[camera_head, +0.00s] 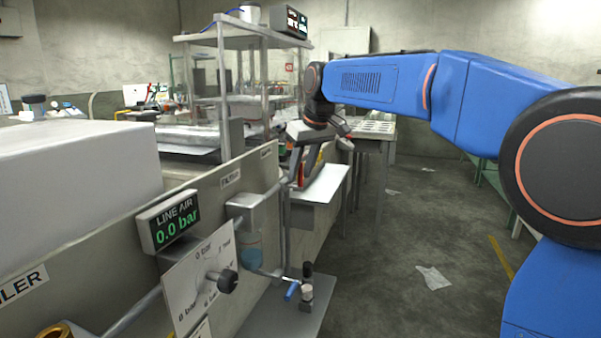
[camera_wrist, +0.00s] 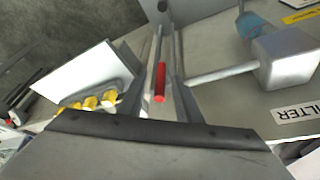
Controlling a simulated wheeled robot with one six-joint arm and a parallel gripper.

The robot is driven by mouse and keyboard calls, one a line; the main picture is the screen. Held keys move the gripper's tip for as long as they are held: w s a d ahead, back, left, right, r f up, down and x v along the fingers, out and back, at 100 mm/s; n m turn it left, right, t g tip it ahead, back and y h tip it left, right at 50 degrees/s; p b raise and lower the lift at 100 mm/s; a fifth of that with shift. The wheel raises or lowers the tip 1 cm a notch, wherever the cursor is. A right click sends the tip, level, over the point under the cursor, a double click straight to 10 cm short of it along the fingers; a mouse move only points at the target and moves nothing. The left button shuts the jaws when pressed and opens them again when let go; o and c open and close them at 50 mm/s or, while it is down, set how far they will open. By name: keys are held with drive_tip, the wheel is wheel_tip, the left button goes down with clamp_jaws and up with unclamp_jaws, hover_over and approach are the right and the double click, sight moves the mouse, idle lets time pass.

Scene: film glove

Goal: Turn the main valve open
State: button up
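The main valve's red lever (camera_head: 300,174) shows on the pipe near the right end of the grey panel, partly hidden by my gripper. In the wrist view the red lever (camera_wrist: 160,82) lies between my gripper's two fingers, with a gap seen on each side. My gripper (camera_wrist: 161,50) is open around it, and nothing is held. In the head view my gripper (camera_head: 298,165) reaches down at the valve. The line air display (camera_head: 169,219) reads 0.0 bar.
A regulator dial plate (camera_head: 198,285) with a black knob (camera_head: 228,281) stands at the front left. The filter (camera_head: 249,243) hangs on the pipe left of the valve. A white shelf (camera_head: 325,184) juts out beside my gripper. Floor to the right is mostly clear.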

drive_tip(key=shift+w+f, duration=0.15)
drive_tip(key=shift+f, duration=0.2)
drive_tip(key=shift+c, duration=0.3)
clamp_jaws()
drive_tip(key=shift+a, duration=0.1)
